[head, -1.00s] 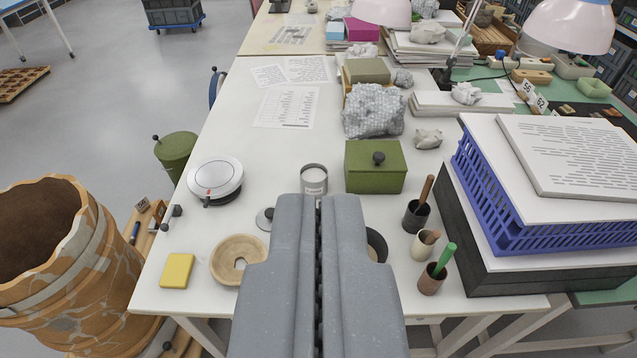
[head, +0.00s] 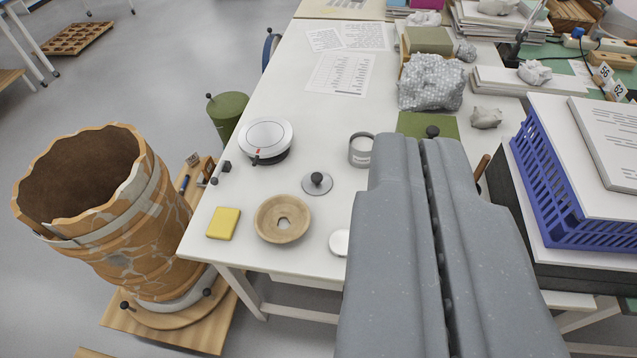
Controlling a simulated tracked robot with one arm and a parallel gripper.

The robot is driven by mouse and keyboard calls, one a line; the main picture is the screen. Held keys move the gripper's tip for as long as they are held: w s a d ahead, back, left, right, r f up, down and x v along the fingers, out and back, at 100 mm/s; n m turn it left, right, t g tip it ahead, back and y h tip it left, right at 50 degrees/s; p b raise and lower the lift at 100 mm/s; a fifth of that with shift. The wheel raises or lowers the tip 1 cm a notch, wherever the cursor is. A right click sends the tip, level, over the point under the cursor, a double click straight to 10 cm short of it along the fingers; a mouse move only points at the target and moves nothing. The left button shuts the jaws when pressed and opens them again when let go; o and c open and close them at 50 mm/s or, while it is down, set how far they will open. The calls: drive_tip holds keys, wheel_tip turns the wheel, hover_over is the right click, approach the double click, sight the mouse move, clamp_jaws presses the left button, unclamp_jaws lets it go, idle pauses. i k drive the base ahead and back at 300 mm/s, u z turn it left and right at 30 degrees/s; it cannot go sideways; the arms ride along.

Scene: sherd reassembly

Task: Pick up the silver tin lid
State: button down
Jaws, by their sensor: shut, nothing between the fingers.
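The silver tin lid (head: 312,187) is a flat grey disc with a dark knob, lying on the white table in the head view. An open grey tin (head: 359,152) with a label stands just behind it to the right. My gripper (head: 426,142) is shut and empty. Its fingers reach from the bottom right up toward the green box, to the right of the lid and apart from it in the picture. The lid is in full view.
A wooden ring-shaped bowl (head: 268,220) and a yellow block (head: 223,223) lie left of the lid. A round white scale (head: 266,135) is behind. A white disc (head: 339,242) is partly hidden by my gripper. A green box (head: 412,124) and blue crate (head: 560,200) stand right.

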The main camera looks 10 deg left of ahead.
sight(317, 183)
drive_tip(key=u, duration=0.8)
drive_tip(key=i, duration=1.05)
drive_tip(key=z, duration=0.8)
